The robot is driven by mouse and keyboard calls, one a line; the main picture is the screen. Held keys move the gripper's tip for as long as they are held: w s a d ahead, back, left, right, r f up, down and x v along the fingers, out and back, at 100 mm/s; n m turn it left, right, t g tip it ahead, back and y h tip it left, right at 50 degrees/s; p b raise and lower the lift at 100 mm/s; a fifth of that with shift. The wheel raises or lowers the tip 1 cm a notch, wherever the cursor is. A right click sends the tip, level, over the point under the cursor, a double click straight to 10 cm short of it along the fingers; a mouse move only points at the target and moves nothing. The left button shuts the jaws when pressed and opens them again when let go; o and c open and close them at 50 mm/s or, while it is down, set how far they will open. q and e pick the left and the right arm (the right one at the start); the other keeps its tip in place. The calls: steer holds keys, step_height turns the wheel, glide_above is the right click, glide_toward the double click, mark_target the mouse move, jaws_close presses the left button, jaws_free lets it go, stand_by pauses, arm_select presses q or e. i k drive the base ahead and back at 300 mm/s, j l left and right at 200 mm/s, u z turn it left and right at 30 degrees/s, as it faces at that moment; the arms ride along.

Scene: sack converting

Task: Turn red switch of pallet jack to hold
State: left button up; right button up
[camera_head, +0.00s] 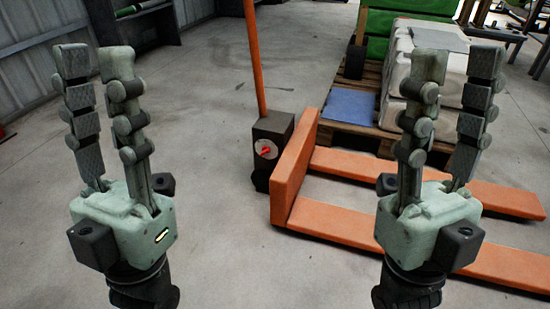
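The orange pallet jack (291,178) stands on the floor at the centre right, with its orange handle pole (255,60) upright. A dark box (276,130) at the foot of the pole carries the red switch (265,150) on a pale round plate. The switch is small and its exact setting cannot be read. My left gripper (94,62) is raised at the left, fingers up, open and empty. My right gripper (458,62) is raised at the right, open and empty, in front of the jack's forks. Both are apart from the switch.
The orange forks (345,168) reach to the right across the floor. Behind them a wooden pallet (362,132) bears pale sacks, green crates and a blue sheet (350,105). A corrugated wall (25,75) runs along the left. The floor left of the jack is clear.

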mark_target(266, 150)
steer(key=i+j+z, duration=0.15)
steer(key=z, duration=0.2)
steer(key=i+j+z, duration=0.25)
steer(key=z, duration=0.15)
steer(key=i+j+z, duration=0.35)
steer(key=k+l, duration=0.05)
